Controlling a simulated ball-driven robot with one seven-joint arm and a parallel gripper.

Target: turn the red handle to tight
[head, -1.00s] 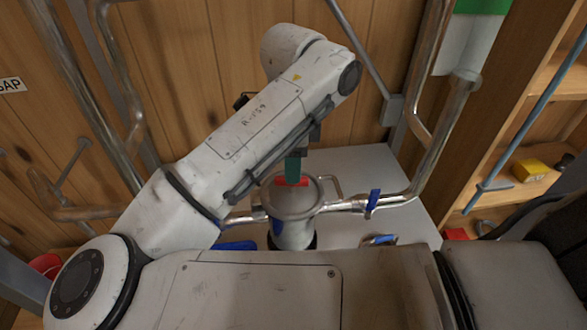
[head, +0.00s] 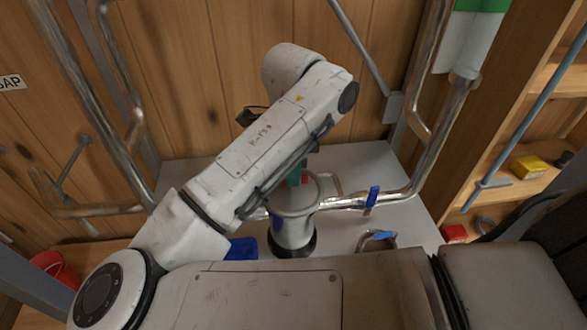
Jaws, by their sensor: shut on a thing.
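The red handle (head: 304,178) sits on top of the round metal vessel (head: 296,207). Only a small red piece of it shows, beside the teal fingers. My gripper (head: 295,178) points down over the vessel's top and is shut on the red handle. My forearm hides most of the gripper and the left part of the handle. The tight mark cannot be seen.
Metal pipes run to the vessel from both sides; the right one carries a blue lever (head: 372,197). A pale table (head: 375,165) lies under the vessel. A metal loop with a blue part (head: 378,239) and a blue thing (head: 242,248) lie nearby. Wooden shelves stand at right.

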